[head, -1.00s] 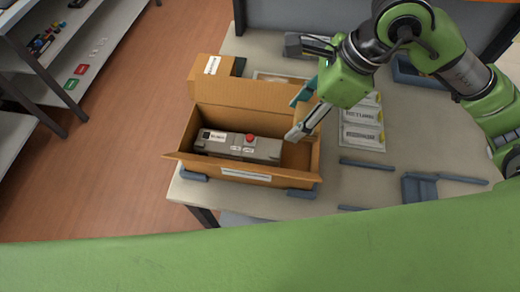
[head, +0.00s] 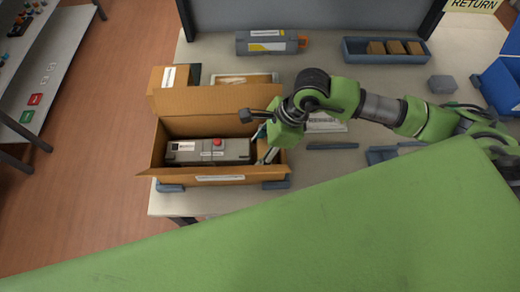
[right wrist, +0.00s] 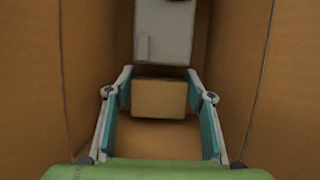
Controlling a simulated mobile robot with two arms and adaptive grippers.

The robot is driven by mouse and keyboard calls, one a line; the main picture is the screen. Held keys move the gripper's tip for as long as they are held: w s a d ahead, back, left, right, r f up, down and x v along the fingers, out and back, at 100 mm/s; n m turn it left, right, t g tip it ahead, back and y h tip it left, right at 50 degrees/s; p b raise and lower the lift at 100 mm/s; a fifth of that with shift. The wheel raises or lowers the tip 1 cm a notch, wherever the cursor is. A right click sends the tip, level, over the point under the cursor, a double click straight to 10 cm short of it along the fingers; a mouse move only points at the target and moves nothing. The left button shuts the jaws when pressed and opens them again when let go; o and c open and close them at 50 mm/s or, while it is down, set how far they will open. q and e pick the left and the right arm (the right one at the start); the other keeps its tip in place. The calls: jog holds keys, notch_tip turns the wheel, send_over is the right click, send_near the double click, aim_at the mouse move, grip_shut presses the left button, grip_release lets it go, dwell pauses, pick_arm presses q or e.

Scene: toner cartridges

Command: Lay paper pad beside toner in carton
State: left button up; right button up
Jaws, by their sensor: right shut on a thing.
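The open brown carton (head: 222,181) stands at the table's front left with its flaps up. A grey toner cartridge (head: 207,151) with a red knob lies inside, towards the left. My right gripper (head: 263,154) reaches down into the carton's right end. In the right wrist view its fingers (right wrist: 160,84) are shut on a brown block, the paper pad (right wrist: 160,99), low between the carton walls. The toner's pale end (right wrist: 163,35) is just beyond the pad. My left gripper is out of view.
Another grey cartridge (head: 268,43) lies at the back. A blue tray (head: 386,59) there holds several brown blocks. A blue bin (head: 502,85) and a grey block (head: 442,84) are at the right. Shelving (head: 50,85) stands left across the floor.

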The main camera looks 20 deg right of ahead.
jog(key=shift+f, duration=0.9)
jog(key=o, duration=0.8)
jog(key=shift+r, duration=0.3)
jog(key=b+v, duration=0.2)
jog(key=v, duration=0.8)
jog(key=shift+d+r+b, duration=0.2)
jog(key=shift+d+b, duration=0.05)
jog(key=shift+b, duration=0.15)
jog(key=shift+s+d+r, duration=0.15)
jog(key=shift+d+r, duration=0.05)
jog(key=shift+r, duration=0.4)
